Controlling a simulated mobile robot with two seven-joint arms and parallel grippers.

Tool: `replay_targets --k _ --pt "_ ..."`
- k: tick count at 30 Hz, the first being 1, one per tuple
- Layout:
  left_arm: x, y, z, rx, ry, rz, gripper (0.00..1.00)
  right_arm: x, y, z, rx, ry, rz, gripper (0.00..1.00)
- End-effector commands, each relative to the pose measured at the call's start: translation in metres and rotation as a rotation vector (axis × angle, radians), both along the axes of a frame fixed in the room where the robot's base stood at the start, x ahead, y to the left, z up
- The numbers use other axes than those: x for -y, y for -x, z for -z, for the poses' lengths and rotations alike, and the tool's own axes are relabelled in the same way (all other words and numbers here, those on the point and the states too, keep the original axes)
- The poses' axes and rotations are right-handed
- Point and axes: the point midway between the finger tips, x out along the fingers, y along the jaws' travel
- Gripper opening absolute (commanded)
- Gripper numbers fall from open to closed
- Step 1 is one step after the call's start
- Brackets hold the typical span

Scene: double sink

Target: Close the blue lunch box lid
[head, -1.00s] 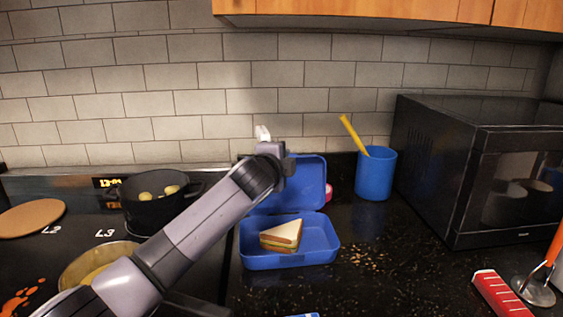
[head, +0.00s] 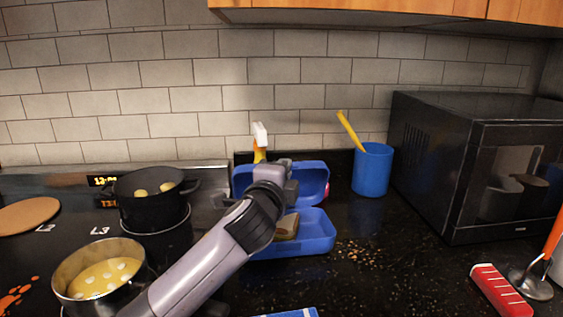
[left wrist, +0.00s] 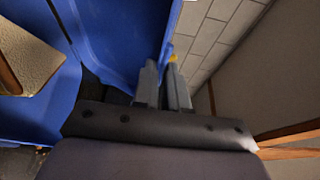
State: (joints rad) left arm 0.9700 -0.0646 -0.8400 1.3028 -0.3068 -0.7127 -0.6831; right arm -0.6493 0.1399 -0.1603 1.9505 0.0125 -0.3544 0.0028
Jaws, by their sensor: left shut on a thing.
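The blue lunch box stands on the dark counter. Its base (head: 316,236) holds a sandwich (head: 287,227), partly hidden by my arm. Its lid (head: 314,181) stands up at the back, open, with its hollow side facing forward. My left gripper (head: 283,172) reaches over the base to the lid; my wrist hides its fingertips in the head view. In the left wrist view the fingers (left wrist: 164,85) are close together on the edge of the lid (left wrist: 125,35), with the sandwich (left wrist: 28,62) to the left. My right gripper is not in view.
A blue cup (head: 372,170) with a yellow utensil and a black microwave (head: 470,165) stand to the right. A spray bottle (head: 260,138) stands behind the lid. Pots (head: 150,198) are on the stove at left.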

Motion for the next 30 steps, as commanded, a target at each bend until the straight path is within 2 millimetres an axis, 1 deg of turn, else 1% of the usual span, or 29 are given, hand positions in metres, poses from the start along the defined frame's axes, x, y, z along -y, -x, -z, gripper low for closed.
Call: replay_targets --k 1,16,17,18,19,30 --pt "-0.0012 0.0006 0.008 -0.016 -0.003 -0.005 0.0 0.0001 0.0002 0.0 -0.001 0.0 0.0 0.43" --pt "-0.001 0.0026 0.0069 -0.011 -0.003 -0.004 0.0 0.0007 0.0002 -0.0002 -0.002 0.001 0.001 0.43" --pt "-0.001 0.0026 0.0068 -0.01 -0.002 -0.004 0.19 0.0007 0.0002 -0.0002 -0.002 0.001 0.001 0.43" --pt "-0.0009 0.0026 0.0065 -0.01 -0.002 -0.004 0.32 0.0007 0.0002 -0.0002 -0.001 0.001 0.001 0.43" --pt "-0.0009 0.0026 0.0063 -0.009 -0.002 -0.004 0.39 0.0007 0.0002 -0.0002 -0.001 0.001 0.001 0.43" --pt "-0.0003 0.0032 0.0038 -0.004 0.0 -0.002 0.39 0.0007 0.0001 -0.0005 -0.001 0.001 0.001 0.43"
